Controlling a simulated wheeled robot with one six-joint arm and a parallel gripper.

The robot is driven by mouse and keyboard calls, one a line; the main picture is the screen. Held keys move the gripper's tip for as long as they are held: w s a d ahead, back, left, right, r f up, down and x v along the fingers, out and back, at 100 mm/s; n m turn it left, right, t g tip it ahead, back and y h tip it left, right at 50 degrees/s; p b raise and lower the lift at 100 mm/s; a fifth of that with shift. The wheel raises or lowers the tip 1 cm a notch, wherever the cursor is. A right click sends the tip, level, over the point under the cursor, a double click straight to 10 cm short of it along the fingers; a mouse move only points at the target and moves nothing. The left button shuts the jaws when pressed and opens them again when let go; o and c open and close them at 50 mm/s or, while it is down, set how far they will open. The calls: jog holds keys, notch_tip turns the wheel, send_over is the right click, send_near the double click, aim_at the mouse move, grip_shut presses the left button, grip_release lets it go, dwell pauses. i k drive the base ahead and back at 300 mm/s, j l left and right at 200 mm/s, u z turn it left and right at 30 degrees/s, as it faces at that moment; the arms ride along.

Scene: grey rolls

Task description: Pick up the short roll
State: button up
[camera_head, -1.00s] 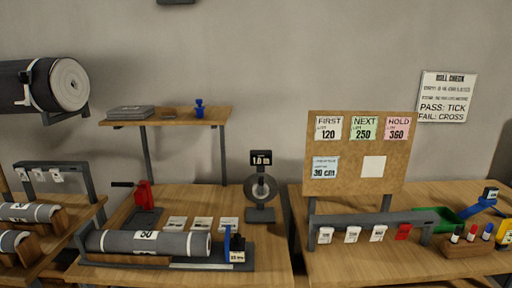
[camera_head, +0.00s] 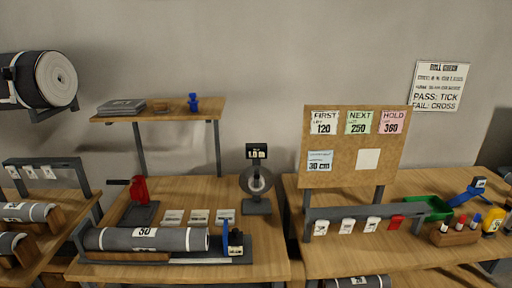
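Several grey rolls are in view; I cannot tell for certain which is the short one. A grey roll with a "50" label (camera_head: 120,239) lies in a cradle with a measuring strip on the middle bench. Two grey rolls, an upper one (camera_head: 40,212) and a lower one (camera_head: 8,243), lie in wooden cradles at the left edge, cut off by the frame. Another grey roll (camera_head: 340,284) shows only its top at the bottom edge, right of centre. A thick dark roll (camera_head: 55,80) hangs on a wall bracket at upper left. My gripper is not in view.
A red-handled tool (camera_head: 139,190) and a round gauge (camera_head: 256,182) stand behind the "50" roll. A raised shelf (camera_head: 170,112) is above. A pinboard (camera_head: 340,175) and tag rail (camera_head: 345,210) stand on the right bench, with a green tray (camera_head: 430,208) and bottles.

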aim_at(139, 239)
jog(key=u, duration=2.75)
jog(key=z, duration=1.4)
jog(key=i+l, duration=0.25)
jog(key=i, duration=0.25)
